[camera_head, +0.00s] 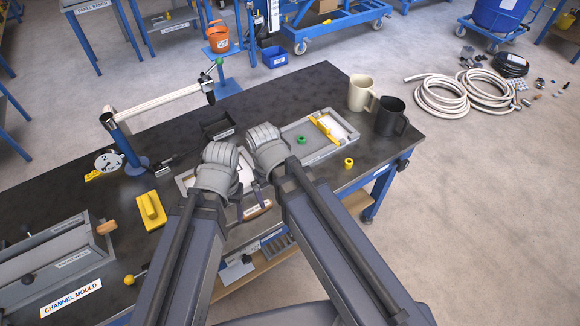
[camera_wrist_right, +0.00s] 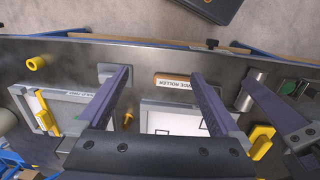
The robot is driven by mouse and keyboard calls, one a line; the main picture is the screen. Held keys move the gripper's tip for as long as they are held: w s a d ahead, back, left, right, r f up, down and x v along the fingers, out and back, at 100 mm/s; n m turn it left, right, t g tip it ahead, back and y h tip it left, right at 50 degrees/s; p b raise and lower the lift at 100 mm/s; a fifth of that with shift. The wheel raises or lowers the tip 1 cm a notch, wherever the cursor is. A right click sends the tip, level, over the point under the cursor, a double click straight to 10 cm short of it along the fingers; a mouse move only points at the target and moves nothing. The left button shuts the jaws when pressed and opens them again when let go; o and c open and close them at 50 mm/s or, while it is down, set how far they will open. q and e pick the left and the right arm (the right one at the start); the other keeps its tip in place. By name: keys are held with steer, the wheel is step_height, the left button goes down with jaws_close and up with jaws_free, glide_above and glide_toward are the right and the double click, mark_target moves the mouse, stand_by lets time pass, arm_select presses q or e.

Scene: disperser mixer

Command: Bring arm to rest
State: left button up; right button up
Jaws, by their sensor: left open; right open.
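My left arm comes in from the left in the head view; its grey wrist and gripper (camera_head: 238,200) hang over the middle of the dark bench (camera_head: 205,255). My right arm comes in beside it, the two wrists close together. The right gripper (camera_wrist_right: 160,76) is open in the right wrist view, its two purple fingers wide apart with nothing between them. Below and between them lies a brown-handled roller (camera_wrist_right: 172,80), which also shows in the head view (camera_head: 263,207). Part of my left gripper (camera_wrist_right: 270,108) shows at the right of that view. Its fingertips are mostly hidden in the head view.
A grey tray (camera_head: 345,139), cream mug (camera_head: 359,92) and dark mug (camera_head: 390,118) are at the right. A yellow block (camera_head: 151,210), a blue post with a pale bar (camera_head: 122,140) and the channel mould (camera_head: 55,265) are at the left.

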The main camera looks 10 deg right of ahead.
steer(key=s, duration=0.1)
steer(key=s+a, duration=0.1)
steer(key=s, duration=0.1)
steer(key=shift+a, duration=0.2)
stand_by(1.0)
